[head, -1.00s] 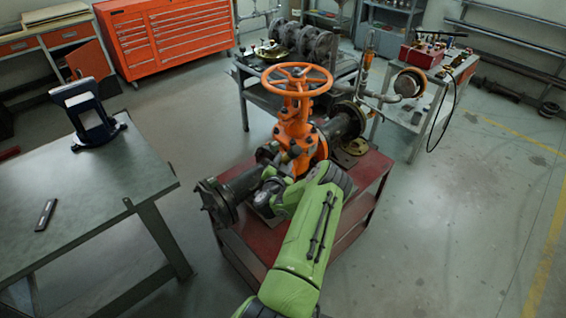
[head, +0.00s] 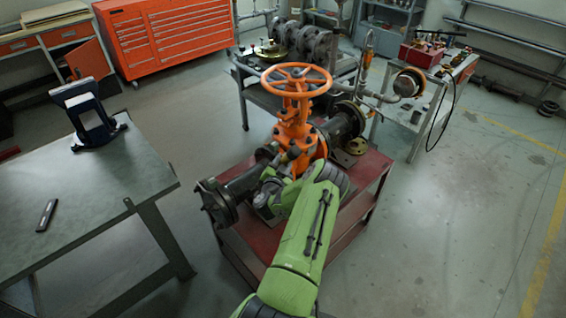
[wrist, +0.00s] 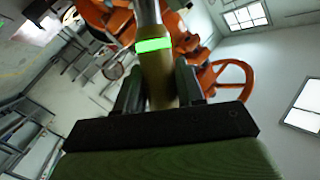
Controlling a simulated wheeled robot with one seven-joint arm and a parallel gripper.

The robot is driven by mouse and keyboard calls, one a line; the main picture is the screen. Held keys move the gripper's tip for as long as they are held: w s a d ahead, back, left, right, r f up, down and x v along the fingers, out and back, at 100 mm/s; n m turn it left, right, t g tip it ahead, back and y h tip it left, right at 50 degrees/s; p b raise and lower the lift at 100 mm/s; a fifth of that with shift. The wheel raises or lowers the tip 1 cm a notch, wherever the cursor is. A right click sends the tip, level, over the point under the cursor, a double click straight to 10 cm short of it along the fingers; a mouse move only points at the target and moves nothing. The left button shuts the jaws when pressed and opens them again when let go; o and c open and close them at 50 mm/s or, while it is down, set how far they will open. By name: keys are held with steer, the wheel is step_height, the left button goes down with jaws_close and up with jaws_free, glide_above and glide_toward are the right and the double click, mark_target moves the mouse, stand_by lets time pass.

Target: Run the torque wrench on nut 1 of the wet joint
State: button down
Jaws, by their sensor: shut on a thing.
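The orange gate valve (head: 297,130) stands on a red stand, with its handwheel (head: 296,79) on top and dark flanged pipe (head: 240,186) running to both sides. My gripper (wrist: 158,88) is shut on a tan, round-handled tool, the torque wrench (wrist: 155,65), which has a lit green band. The wrench's far end reaches the top of the wrist view, near orange valve parts. In the head view my green arm reaches to the near side of the valve and covers the near joint. Nut 1 and the wrench's working end cannot be made out.
The red stand (head: 252,262) carries the valve and pipe. A green-topped bench (head: 110,205) at left holds a dark blue stand (head: 93,118) and a small dark object (head: 47,215). A grey cart (head: 424,115) stands at back right. The floor at right is clear.

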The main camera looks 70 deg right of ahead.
steer(key=shift+w+a+r+p, duration=0.1)
steer(key=shift+w+a+p, duration=0.35)
steer(key=shift+a, duration=0.5)
steer(key=shift+w+a+p, duration=0.2)
steer(key=shift+w+a, duration=0.35)
steer(key=shift+a, duration=0.4)
